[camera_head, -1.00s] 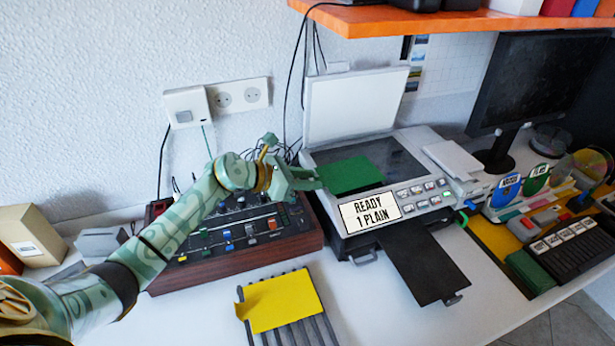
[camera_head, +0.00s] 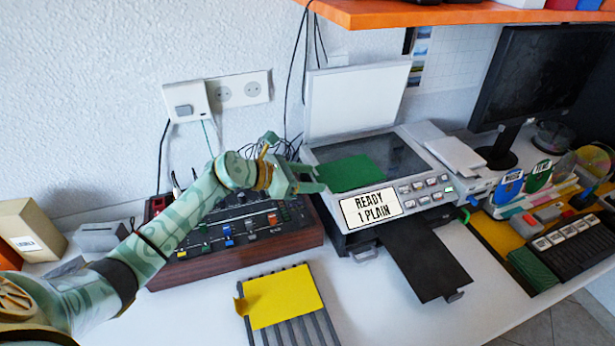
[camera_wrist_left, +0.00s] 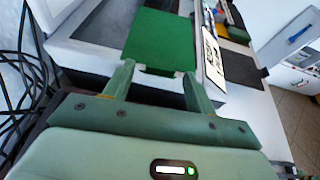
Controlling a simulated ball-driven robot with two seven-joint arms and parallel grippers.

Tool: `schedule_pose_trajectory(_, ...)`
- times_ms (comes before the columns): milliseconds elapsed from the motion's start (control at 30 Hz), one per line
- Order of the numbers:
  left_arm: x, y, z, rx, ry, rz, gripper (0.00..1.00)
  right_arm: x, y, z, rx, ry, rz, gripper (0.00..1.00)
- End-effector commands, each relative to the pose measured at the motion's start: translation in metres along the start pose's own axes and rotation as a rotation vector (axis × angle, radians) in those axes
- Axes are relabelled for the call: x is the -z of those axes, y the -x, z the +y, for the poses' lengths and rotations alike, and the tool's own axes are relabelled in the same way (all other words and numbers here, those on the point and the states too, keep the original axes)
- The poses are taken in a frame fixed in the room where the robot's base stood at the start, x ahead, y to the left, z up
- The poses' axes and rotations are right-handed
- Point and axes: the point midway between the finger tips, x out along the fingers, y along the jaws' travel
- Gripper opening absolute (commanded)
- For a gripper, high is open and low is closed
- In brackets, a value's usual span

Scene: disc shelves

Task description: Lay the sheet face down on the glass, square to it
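The plain green sheet (camera_head: 350,173) lies flat on the front left part of the scanner's dark glass (camera_head: 392,150). No print shows on its upper face. Its edges look roughly in line with the glass, though I cannot tell exact squareness. In the left wrist view the sheet (camera_wrist_left: 160,40) is just beyond the fingertips. My left gripper (camera_head: 315,178) is at the sheet's left edge, its fingers spread apart with nothing gripped between them. The scanner lid (camera_head: 357,103) stands open behind. My right gripper is not in view.
A mixer panel (camera_head: 240,238) stands left of the scanner, under my left arm. A yellow sheet (camera_head: 283,302) lies on a slatted rack in front. A dark tray (camera_head: 428,262) juts from the scanner's front. An orange shelf (camera_head: 450,15) hangs above.

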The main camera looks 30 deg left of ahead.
Motion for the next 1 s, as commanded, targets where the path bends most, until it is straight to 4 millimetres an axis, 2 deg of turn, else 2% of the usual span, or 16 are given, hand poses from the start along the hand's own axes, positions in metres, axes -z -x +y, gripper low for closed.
schedule_pose_trajectory(200, 0.000, 0.002, 0.000, -0.001, 0.000, 0.000, 0.56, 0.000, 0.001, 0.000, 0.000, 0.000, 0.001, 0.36)
schedule_pose_trajectory(333, -0.001, 0.016, 0.000, -0.002, -0.002, 0.001, 0.56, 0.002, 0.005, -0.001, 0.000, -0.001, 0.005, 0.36)
schedule_pose_trajectory(800, -0.001, 0.133, 0.000, -0.001, -0.001, 0.004, 0.56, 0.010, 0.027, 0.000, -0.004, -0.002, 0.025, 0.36)
schedule_pose_trajectory(1000, 0.000, 0.159, 0.000, 0.000, 0.000, 0.002, 0.56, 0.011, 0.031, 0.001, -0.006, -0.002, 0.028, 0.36)
